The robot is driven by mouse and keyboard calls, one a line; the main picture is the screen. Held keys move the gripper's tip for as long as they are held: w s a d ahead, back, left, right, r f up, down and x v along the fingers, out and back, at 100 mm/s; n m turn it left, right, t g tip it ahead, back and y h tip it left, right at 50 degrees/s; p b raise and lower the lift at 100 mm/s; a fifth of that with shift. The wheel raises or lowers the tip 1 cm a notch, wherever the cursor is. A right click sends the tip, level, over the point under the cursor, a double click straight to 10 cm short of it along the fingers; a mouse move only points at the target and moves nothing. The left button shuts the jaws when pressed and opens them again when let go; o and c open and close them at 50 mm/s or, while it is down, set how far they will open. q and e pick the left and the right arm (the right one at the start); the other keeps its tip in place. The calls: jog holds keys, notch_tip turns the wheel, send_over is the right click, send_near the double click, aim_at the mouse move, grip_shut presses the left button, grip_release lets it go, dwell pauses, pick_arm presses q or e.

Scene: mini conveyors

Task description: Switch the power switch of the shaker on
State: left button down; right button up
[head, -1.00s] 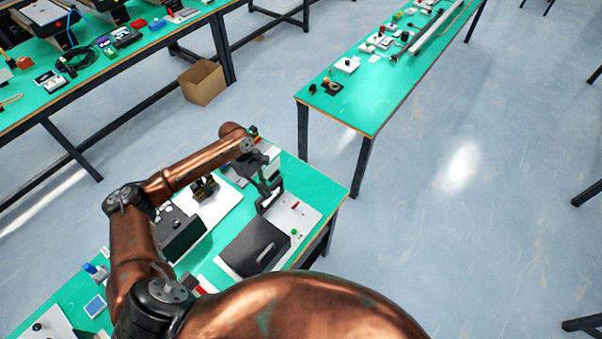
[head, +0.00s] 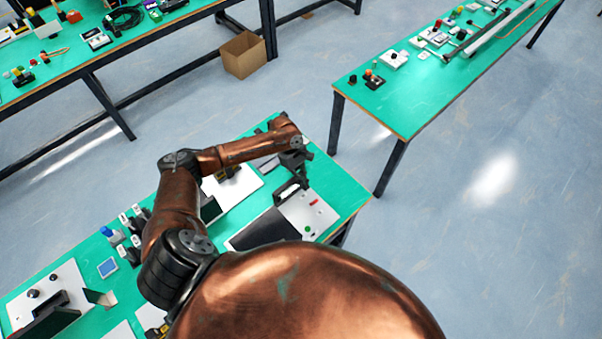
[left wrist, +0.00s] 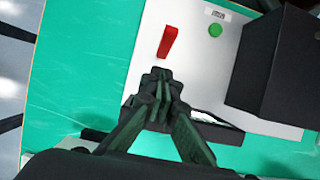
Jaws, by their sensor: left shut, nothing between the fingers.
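The shaker is a white base plate (head: 322,215) with a black box (head: 262,231) on its left part in the head view. A red switch (head: 313,203) and a round green button (head: 308,229) sit on the plate. The left wrist view shows the red switch (left wrist: 168,42), the green button (left wrist: 215,30) and the black box (left wrist: 275,70) larger. My left gripper (head: 291,188) is over the far edge of the plate. In the wrist view its fingertips (left wrist: 158,82) are shut and empty, just short of the red switch. Contact cannot be told. My right gripper is out of view.
The shaker stands on a green table (head: 352,190). Other devices, including a dark-screened one (head: 210,209), stand to its left. A second green table (head: 400,105) and a cardboard box (head: 243,55) are farther off. Bare floor lies right of the shaker's table.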

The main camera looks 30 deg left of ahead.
aim_at(314, 202)
pick_arm(q)
jog(key=d+f, duration=0.1)
jog(key=s+d+p, duration=0.1)
jog(key=d, duration=0.1)
jog(key=shift+s+f, duration=0.1)
jog(key=shift+f, duration=0.25)
jog(key=shift+s+d+f, duration=0.15)
jog(key=shift+d+f, duration=0.1)
jog(key=shift+d, duration=0.15)
